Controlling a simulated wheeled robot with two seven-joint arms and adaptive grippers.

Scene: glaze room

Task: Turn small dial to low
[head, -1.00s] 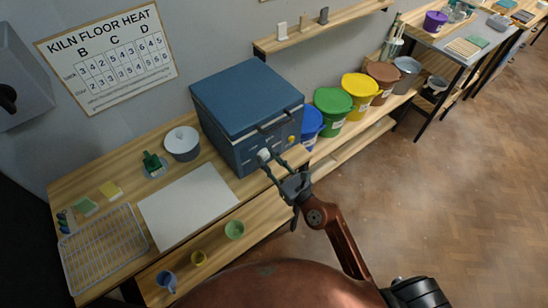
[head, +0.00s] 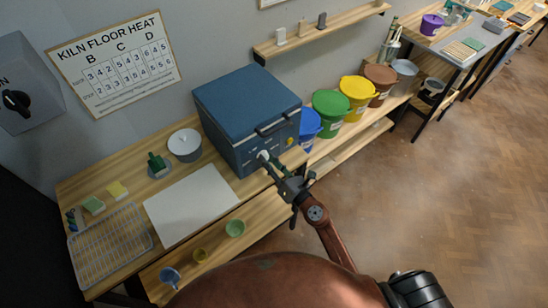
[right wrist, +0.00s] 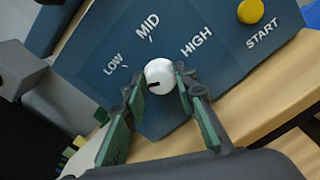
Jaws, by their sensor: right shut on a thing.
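The small white dial (right wrist: 160,82) is on the sloped blue front panel of the kiln (head: 245,112), with LOW, MID and HIGH printed around it. Its dark pointer mark is on the dial's left side and points to the lower left, somewhat below the LOW label (right wrist: 113,64). My right gripper (right wrist: 156,98) is shut on the dial, with one green-padded finger on each side. In the head view the right gripper (head: 268,163) reaches up to the kiln's front. My left gripper is not in view.
A yellow START button (right wrist: 250,11) is to the right of HIGH. A white board (head: 190,205) lies on the bench left of the kiln, near a wire rack (head: 110,245). Colored buckets (head: 331,104) stand to the right. A wall box with a black knob (head: 16,101) is at far left.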

